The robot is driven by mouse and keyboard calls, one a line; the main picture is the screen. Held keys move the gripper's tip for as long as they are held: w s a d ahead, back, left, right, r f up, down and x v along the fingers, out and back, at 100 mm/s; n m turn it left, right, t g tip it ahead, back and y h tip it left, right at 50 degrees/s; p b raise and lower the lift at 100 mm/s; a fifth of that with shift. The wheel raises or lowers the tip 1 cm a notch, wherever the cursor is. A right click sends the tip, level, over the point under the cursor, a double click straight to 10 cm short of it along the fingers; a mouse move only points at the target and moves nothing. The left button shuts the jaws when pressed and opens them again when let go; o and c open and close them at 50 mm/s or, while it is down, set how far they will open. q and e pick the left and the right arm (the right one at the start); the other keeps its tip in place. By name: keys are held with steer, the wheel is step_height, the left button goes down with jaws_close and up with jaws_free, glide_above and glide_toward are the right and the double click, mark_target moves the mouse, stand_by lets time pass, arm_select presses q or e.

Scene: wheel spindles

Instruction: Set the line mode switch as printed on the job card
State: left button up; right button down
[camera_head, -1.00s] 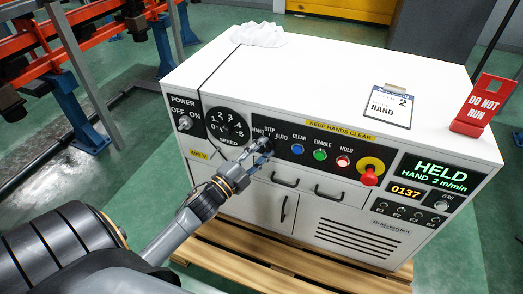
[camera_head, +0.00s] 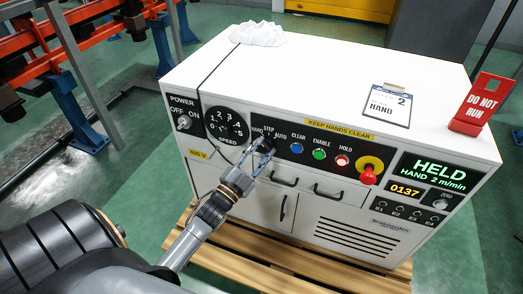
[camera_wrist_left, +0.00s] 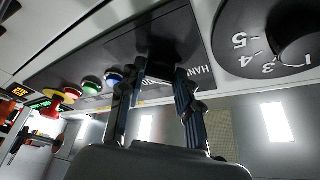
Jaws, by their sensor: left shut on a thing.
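The line mode switch is a black knob (camera_wrist_left: 165,32) on the front panel under the labels HAND, STEP and AUTO. My left gripper (camera_head: 262,150) is at it and shut on it. In the left wrist view the two fingers (camera_wrist_left: 157,85) stand on either side of the knob. The fingers hide most of the knob in the head view, so I cannot tell which label it points to. The job card (camera_head: 387,106) lies on the cabinet top and reads 2 and HAND. The green display (camera_head: 437,174) reads HELD, HAND 2 m/min. My right gripper is not in view.
The speed dial (camera_head: 227,126) and power switch (camera_head: 184,122) are left of the mode switch. Blue, green and lit red buttons (camera_head: 342,160) and a red emergency stop (camera_head: 369,175) are to its right. A red DO NOT RUN sign (camera_head: 480,103) stands on the cabinet top.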

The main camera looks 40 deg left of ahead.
arm_select(q)
steer(key=o, duration=1.1)
steer(key=shift+o, duration=0.2)
steer(key=shift+s, duration=0.1)
steer(key=v, duration=1.1)
steer(key=shift+s, duration=0.4)
steer(key=shift+w+f, duration=0.1)
steer(key=shift+f, duration=0.05)
